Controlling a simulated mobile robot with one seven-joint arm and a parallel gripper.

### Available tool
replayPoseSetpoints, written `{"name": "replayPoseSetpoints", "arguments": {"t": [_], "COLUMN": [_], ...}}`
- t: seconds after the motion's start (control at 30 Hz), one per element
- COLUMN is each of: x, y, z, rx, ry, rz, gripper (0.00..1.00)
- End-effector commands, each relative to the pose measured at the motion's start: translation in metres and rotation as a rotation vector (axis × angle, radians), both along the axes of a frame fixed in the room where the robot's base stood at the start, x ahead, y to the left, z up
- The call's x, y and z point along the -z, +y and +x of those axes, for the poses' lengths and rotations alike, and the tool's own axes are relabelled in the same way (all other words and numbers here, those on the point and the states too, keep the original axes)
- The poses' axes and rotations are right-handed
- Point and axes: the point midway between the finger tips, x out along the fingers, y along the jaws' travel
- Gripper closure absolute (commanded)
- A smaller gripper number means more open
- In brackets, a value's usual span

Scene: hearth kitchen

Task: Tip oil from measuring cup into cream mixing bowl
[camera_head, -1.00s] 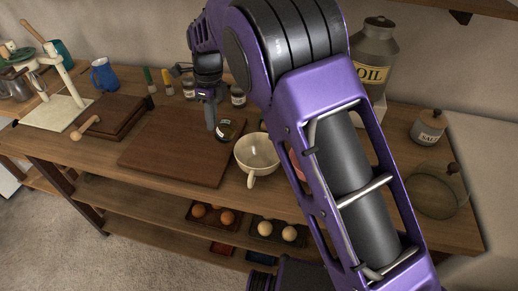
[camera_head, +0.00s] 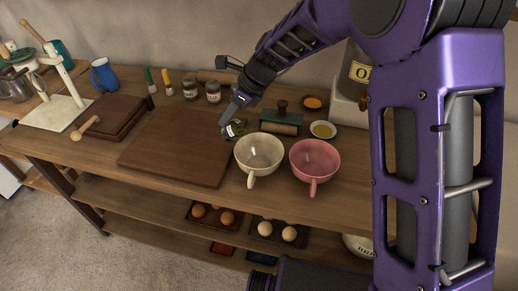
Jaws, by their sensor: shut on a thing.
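The cream mixing bowl (camera_head: 258,157) stands upright on the counter right of the brown board, its handle toward the front. My gripper (camera_head: 235,117) is above the board's right end, just behind and left of this bowl. It is shut on a small dark glassy vessel, which I take as the measuring cup (camera_head: 233,129). The cup looks tilted and close to the bowl's left rim. My fingers partly cover the cup, and its contents are too small to make out. No stream of oil shows.
A pink bowl (camera_head: 315,161) stands right of the cream bowl. Behind them are a yellow-filled saucer (camera_head: 323,130), an orange dish (camera_head: 312,102) and a green block with a roller (camera_head: 281,120). Jars (camera_head: 213,92) stand at the back. The brown board (camera_head: 172,148) is bare.

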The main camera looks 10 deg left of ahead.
Motion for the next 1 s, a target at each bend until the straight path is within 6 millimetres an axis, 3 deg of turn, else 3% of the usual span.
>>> {"name": "replayPoseSetpoints", "arguments": {"t": [0.8,1.0], "x": [-0.005,0.004], "y": [-0.012,-0.019], "z": [0.0,0.001], "rx": [0.004,0.007], "ry": [0.0,-0.001], "rz": [0.191,0.278], "gripper": [1.0,1.0]}}
